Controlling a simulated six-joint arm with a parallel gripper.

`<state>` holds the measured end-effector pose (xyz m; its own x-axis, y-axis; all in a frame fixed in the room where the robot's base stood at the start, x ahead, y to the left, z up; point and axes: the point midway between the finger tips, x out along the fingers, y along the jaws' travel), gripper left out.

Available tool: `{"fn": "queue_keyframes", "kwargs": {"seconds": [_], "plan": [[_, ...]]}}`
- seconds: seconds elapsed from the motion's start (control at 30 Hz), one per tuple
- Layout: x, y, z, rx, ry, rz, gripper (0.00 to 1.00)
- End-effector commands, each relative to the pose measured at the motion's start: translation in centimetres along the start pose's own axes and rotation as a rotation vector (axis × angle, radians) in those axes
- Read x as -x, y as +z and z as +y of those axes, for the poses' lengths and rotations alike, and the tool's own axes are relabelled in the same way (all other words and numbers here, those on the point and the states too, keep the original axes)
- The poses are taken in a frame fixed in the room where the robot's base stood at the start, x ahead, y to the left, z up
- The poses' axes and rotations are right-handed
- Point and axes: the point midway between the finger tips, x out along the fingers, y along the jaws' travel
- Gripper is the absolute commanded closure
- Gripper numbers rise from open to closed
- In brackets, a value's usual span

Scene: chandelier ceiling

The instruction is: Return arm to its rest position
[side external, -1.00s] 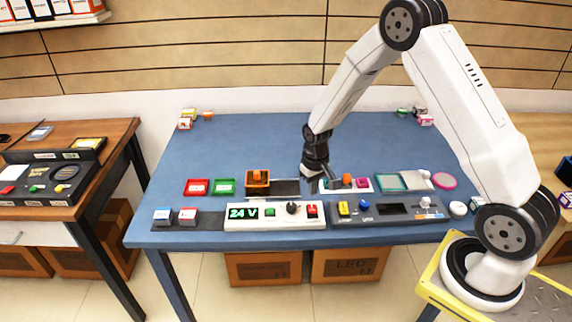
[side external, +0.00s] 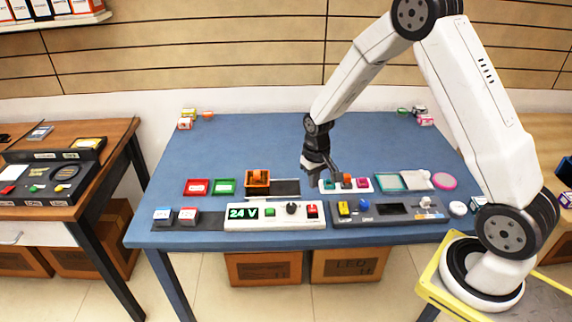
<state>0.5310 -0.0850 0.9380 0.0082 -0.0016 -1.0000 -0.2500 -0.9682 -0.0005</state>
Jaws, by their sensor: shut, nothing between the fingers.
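My gripper (side external: 328,176) is shut and empty. It points down above the blue table (side external: 245,145), close to the left part of a white strip (side external: 353,188) that carries several coloured blocks. My fingertips look just above or beside the strip; I cannot tell whether they touch it. My arm arches up from its base at the right and comes down to the table's middle.
A white panel (side external: 247,223) reading "24 V" and a dark panel (side external: 375,219) line the table's front edge. Red (side external: 197,187) and green (side external: 224,187) trays and an orange-topped block (side external: 258,178) lie left. The table's back middle is clear.

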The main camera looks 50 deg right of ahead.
Motion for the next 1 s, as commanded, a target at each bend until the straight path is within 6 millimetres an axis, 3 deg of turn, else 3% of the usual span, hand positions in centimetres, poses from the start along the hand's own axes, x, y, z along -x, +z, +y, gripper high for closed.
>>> {"fn": "queue_keyframes", "kwargs": {"seconds": [0.27, 0.6, 1.0], "plan": [[3.3, 2.8, -1.7, 0.056, -0.004, 0.050, 1.00], [7.4, 8.7, -3.8, 0.154, -0.014, 0.136, 1.00], [9.6, 14.8, -4.7, 0.242, -0.028, 0.214, 1.00]]}}
